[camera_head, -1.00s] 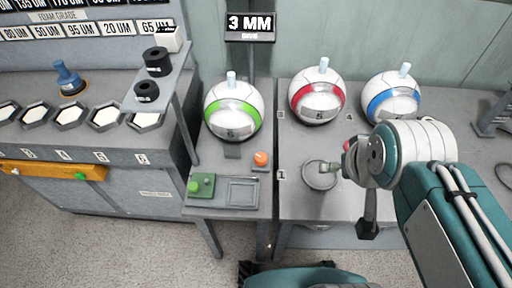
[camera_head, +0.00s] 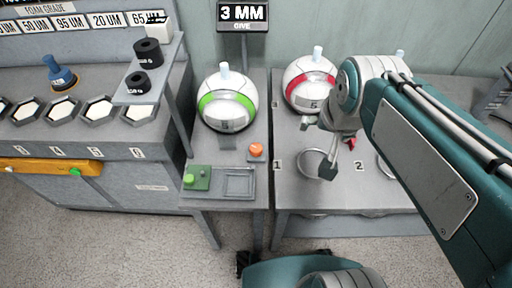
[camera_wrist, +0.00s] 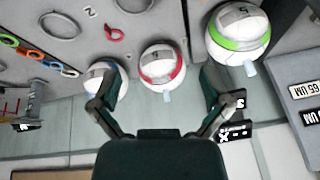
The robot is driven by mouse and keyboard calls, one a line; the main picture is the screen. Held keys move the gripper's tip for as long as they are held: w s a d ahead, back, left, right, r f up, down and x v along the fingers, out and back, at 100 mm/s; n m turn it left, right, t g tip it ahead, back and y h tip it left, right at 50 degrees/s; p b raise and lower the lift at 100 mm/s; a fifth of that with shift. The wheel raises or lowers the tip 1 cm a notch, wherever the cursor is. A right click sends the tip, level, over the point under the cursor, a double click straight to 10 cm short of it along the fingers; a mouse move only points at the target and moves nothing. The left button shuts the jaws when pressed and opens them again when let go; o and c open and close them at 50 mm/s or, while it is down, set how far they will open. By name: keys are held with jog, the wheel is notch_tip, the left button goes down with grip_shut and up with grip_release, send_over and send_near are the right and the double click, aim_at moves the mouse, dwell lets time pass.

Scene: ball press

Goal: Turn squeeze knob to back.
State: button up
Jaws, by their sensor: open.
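No part is labelled as the squeeze knob, so I cannot tell which it is. A red handle-like piece (camera_head: 350,144) stands on the right table, partly hidden by my gripper, and shows clearly in the wrist view (camera_wrist: 115,33). A round orange knob (camera_head: 256,149) sits in front of the green-banded ball (camera_head: 227,104). A green box with a green knob (camera_head: 196,178) stands left of a square tray. My gripper (camera_head: 318,146) is open and empty, in front of the red-banded ball (camera_head: 308,84). In the wrist view its spread fingers (camera_wrist: 164,82) frame that ball.
The blue-banded ball (camera_wrist: 105,84) is mostly hidden by my arm in the head view. Round rings (camera_head: 313,163) lie on the right table. A foam-grade bench (camera_head: 100,142) with hexagonal holders stands left. A "3 MM" sign (camera_head: 243,14) hangs behind.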

jog(key=w+a+f+m+g, duration=0.1)
jog(key=w+a+f+m, duration=0.2)
jog(key=w, duration=0.4)
jog(key=m+g, duration=0.4)
jog(key=m, duration=0.5)
send_over(256, 147)
notch_tip(256, 147, down, 19)
notch_tip(256, 147, down, 11)
jog(key=c, duration=1.2)
